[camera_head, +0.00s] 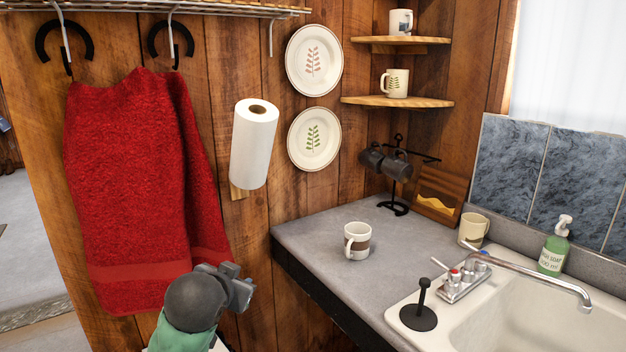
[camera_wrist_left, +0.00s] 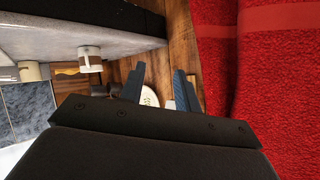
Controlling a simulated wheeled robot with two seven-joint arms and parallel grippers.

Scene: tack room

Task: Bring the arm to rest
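My left gripper (camera_head: 238,290) is at the bottom of the head view, left of the counter and in front of the wood wall, near the lower edge of the red towel. In the left wrist view its two fingers (camera_wrist_left: 158,86) stand apart with nothing between them; a plate and the wall show behind the gap. My right gripper is in neither view. The white mug with a brown band (camera_head: 356,241) stands upright on the grey counter (camera_head: 320,228), apart from my gripper; it also shows upside down in the left wrist view (camera_wrist_left: 90,60).
The red towel (camera_head: 135,190) hangs close to my left arm. A paper towel roll (camera_head: 253,145) is on the wall. A black mug rack (camera_head: 397,170), a beige mug (camera_head: 473,229), a soap bottle (camera_head: 553,250) and the sink (camera_head: 505,315) are to the right.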

